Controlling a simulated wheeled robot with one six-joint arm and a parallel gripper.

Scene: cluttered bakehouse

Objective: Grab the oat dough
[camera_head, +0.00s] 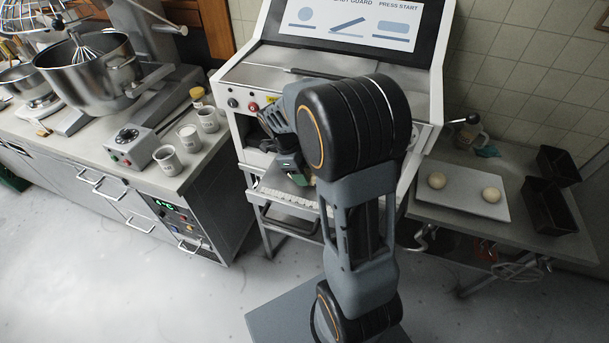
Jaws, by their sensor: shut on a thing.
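My gripper (290,163) is in front of the white machine, just above a pale ledge at its lower front. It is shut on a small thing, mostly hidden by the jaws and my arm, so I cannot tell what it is. Two round pale dough balls lie apart on a light board on the right table: the left dough ball (437,180) and the right dough ball (491,195). My gripper is well to the left of both. I cannot tell by looks which dough is oat.
The white machine (232,100) with a lit screen (350,22) stands in the middle. The left counter holds a mixer bowl (88,70), a control box (132,148) and several cups. The light board (462,192) and black tins (548,205) are on the right table. The front-left floor is clear.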

